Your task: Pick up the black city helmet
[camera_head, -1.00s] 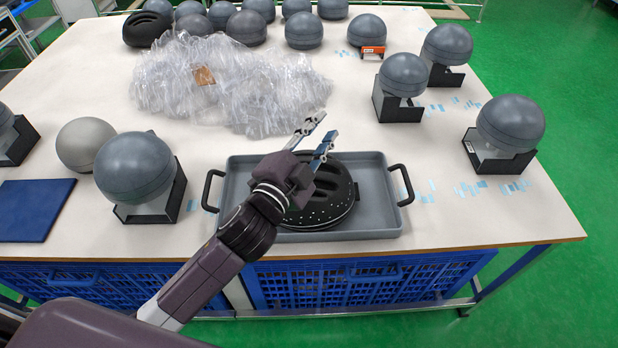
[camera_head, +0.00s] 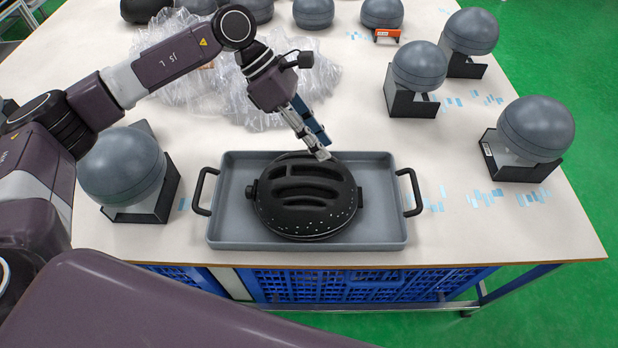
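The black helmet (camera_head: 300,200) lies in a grey tray (camera_head: 375,200) at the front of the table. It has long vents on top and small white dots along its lower side. My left gripper (camera_head: 326,149) reaches down from above, with its fingertips at the helmet's far upper edge, right of its middle. Its two fingers overlap in this view, so the gap between them is unclear. I cannot tell whether the tips touch the helmet. My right gripper is not in view.
The tray has black handles (camera_head: 413,192) at both ends. Grey spheres stand in black holders, one left of the tray (camera_head: 122,165) and several to the right (camera_head: 536,128). Crumpled clear plastic (camera_head: 215,100) lies behind. The table right of the tray is mostly clear.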

